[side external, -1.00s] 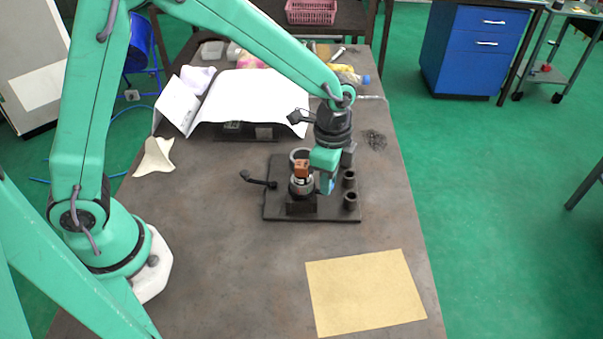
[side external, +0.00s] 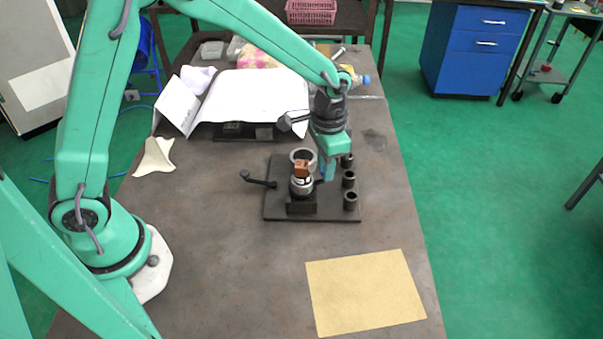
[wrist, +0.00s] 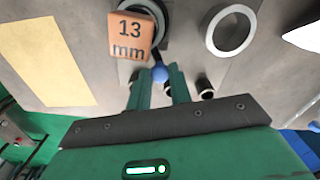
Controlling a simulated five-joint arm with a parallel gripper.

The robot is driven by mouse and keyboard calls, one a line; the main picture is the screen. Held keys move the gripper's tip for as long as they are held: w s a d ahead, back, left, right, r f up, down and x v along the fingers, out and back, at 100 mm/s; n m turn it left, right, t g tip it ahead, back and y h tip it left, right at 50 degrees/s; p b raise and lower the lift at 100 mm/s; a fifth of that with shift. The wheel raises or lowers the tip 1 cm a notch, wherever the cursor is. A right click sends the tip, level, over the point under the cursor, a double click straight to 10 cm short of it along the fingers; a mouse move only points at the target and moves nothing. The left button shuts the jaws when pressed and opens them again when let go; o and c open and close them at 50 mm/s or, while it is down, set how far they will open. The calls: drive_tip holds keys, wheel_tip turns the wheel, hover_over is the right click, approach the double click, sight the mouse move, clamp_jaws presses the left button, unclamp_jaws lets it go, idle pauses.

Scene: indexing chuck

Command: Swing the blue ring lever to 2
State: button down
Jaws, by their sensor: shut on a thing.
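The blue lever knob (wrist: 160,73) shows between my fingertips in the wrist view. My gripper (wrist: 159,84) is shut on it. In the side view my gripper (side external: 327,175) points down just right of the chuck (side external: 301,187), over the dark base plate (side external: 280,213); the knob is hidden there by the fingers. An orange-brown block stands in the chuck (side external: 302,168); the wrist view shows it marked "13 mm" (wrist: 131,35). I cannot read any position numbers.
A grey ring (wrist: 231,30) stands behind the chuck. Short dark posts, including one at the front right (side external: 351,201), line the plate's right side. A black crank handle (side external: 258,181) sticks out left. A tan sheet (side external: 366,292) lies in front; open papers (side external: 255,97) lie behind.

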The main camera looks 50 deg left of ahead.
idle(0.4)
drive_tip(key=c, duration=1.3)
unclamp_jaws()
drive_tip(key=shift+o, duration=0.2)
drive_tip(key=shift+r, duration=0.1)
drive_tip(key=shift+r, duration=3.85)
drive_tip(key=shift+a+r, duration=0.1)
drive_tip(key=s+a+r+n+t, duration=0.2)
drive_tip(key=s+a+r, duration=0.2)
drive_tip(key=s, duration=0.6)
drive_tip(key=s+a+r+n+t, duration=0.3)
drive_tip(key=s+a+r, duration=0.2)
drive_tip(key=s+a, duration=0.3)
drive_tip(key=shift+s+a+r+t, duration=0.2)
drive_tip(key=shift+s+t, duration=0.1)
drive_tip(key=shift+s, duration=0.7)
